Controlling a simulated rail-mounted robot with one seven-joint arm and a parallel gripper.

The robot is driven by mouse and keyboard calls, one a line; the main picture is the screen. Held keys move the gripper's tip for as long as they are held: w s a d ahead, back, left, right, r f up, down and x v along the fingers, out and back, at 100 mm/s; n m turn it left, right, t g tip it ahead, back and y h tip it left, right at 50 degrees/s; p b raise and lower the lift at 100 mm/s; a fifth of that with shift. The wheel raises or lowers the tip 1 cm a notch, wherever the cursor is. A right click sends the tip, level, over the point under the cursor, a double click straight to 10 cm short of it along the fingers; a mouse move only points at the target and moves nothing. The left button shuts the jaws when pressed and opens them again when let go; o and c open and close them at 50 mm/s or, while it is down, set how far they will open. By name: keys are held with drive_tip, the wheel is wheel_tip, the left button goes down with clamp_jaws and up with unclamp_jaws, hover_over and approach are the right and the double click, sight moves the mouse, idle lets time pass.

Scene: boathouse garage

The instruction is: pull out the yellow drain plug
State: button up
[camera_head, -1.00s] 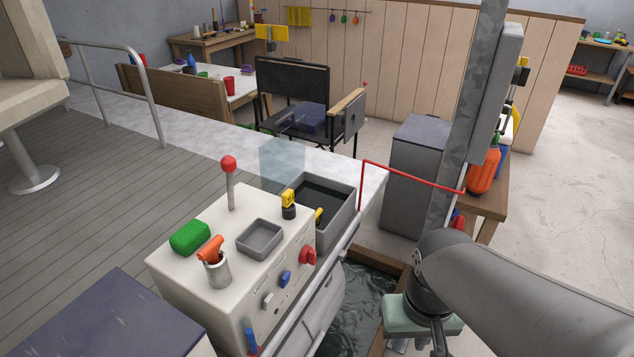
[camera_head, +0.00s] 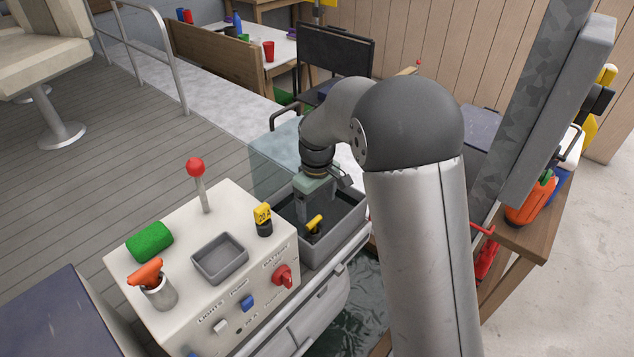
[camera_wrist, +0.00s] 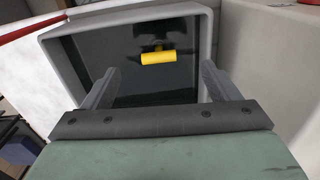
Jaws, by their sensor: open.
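The yellow drain plug (camera_head: 314,224) sits inside a grey basin (camera_head: 343,229) that holds dark water. Its yellow handle also shows in the wrist view (camera_wrist: 158,58), lying crosswise on a dark stem. My gripper (camera_head: 308,214) is over the basin, pointing down, close to the plug in the head view. In the wrist view my gripper (camera_wrist: 160,82) is open, with the two fingers wide apart. The plug handle appears between and beyond the fingertips, and nothing is held. How far the fingertips are above the plug is hard to tell.
A white console (camera_head: 228,288) stands left of the basin, with a red-knobbed lever (camera_head: 196,170), a small grey tray (camera_head: 219,258), a yellow-topped key or switch (camera_head: 263,218) and a red knob (camera_head: 283,276). A translucent pale panel (camera_head: 270,165) stands behind the basin.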

sight(314, 220)
drive_tip(key=shift+w+a+f+n, duration=0.3)
drive_tip(key=shift+w+a+f, duration=0.15)
drive_tip(key=shift+w, duration=0.25)
drive_tip(key=shift+s+f+b, duration=0.15)
drive_tip(key=shift+f+b, duration=0.15)
drive_tip(key=shift+f, duration=0.1)
drive_tip(key=shift+f+b, duration=2.65)
drive_tip(key=shift+f, duration=1.45)
drive_tip(key=c, duration=1.2)
drive_tip(key=shift+r, duration=0.1)
drive_tip(key=shift+c, duration=0.2)
drive_tip(key=shift+r, duration=0.1)
drive_tip(key=shift+r+p, duration=1.4)
drive_tip(key=shift+r, duration=0.75)
